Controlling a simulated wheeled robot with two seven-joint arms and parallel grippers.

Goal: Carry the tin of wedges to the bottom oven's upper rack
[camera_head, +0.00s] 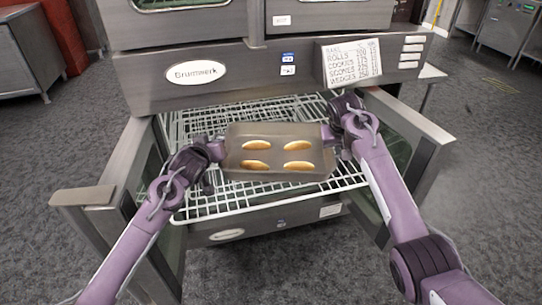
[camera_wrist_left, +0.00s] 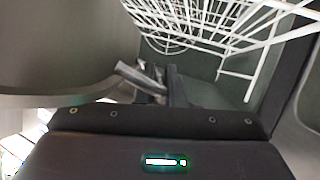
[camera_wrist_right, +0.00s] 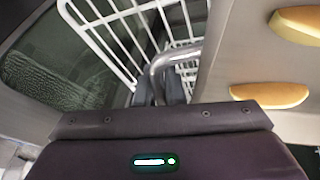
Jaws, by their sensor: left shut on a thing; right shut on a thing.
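The tin (camera_head: 278,156) is a grey-brown rectangular tray with several golden wedges (camera_head: 257,145) lying in it. It looks about level over the white wire rack (camera_head: 190,207) of the open bottom oven; I cannot tell whether it touches the rack. My left gripper (camera_head: 215,152) is shut on the tin's left end. My right gripper (camera_head: 335,137) is shut on its right end. The right wrist view shows the right fingers (camera_wrist_right: 165,88) at a curved metal handle (camera_wrist_right: 170,58) beside the tin. In the left wrist view the tin's wall (camera_wrist_left: 60,55) fills the left side.
The oven's doors stand open at the left (camera_head: 140,180) and right (camera_head: 405,130), close outside my arms. The steel panel (camera_head: 200,82) of the oven above overhangs the rack's back. A sign (camera_head: 352,62) listing bakes, wedges included, is on that panel.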

